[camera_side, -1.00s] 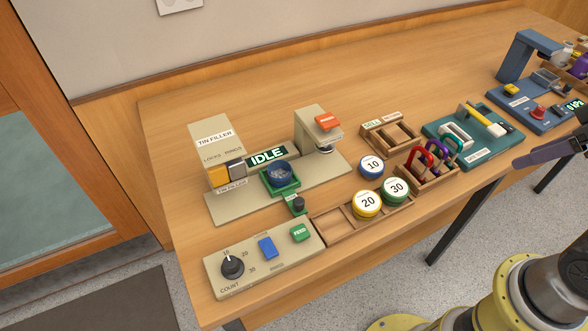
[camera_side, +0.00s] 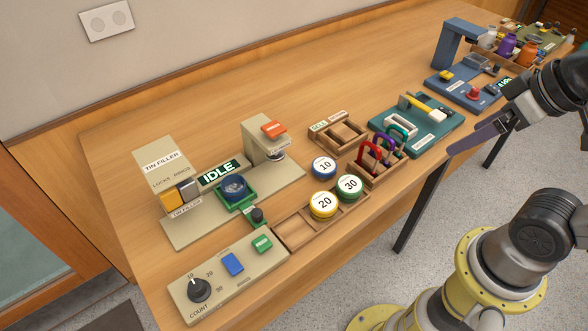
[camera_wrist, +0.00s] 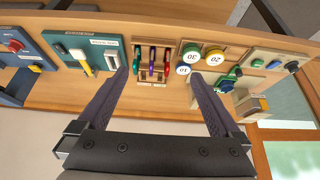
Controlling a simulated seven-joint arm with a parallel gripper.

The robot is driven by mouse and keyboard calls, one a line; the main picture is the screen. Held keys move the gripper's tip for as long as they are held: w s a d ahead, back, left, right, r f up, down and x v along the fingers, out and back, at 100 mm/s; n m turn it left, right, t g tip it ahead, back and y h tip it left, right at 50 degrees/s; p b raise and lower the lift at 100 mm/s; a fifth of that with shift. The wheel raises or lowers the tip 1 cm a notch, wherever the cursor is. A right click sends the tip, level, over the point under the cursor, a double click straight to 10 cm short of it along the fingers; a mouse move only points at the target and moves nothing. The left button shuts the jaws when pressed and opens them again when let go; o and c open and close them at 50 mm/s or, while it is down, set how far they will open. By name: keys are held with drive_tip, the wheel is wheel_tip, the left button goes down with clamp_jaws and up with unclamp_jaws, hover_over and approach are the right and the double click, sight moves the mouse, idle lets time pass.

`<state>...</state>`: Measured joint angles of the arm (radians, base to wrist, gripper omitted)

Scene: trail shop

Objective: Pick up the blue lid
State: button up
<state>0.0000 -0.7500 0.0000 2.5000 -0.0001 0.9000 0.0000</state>
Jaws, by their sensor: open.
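The blue lid (camera_side: 324,168) is a round disc with a blue rim and a white top marked 10. It lies face up on the table, just behind the wooden tray that holds the yellow 20 lid (camera_side: 323,205) and the green 30 lid (camera_side: 349,187). The blue lid also shows in the wrist view (camera_wrist: 183,70), near the right fingertip in the picture. My gripper (camera_wrist: 159,73) is open with nothing between its fingers. In the side view it is at the right, above the table's front edge and apart from the blue lid.
A wooden rack with red, purple and green clips (camera_side: 385,155) stands between the lid and my gripper. The tin filler (camera_side: 180,190) with a blue tin in a green holder is left of the lid. A small wooden box (camera_side: 340,130) is behind. The tray's left compartment is empty.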

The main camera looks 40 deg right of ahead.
drive_tip(key=w+r+n, duration=0.5)
drive_tip(key=w+n, duration=0.1)
drive_tip(key=n, duration=0.3)
drive_tip(key=n+g, duration=0.6)
drive_tip(key=n, duration=0.3)
hover_over(324, 165)
wheel_tip(324, 165, down, 19)
drive_tip(key=shift+s+d+f, duration=0.1)
drive_tip(key=shift+s+d, duration=0.05)
drive_tip(key=shift+f, duration=2.8)
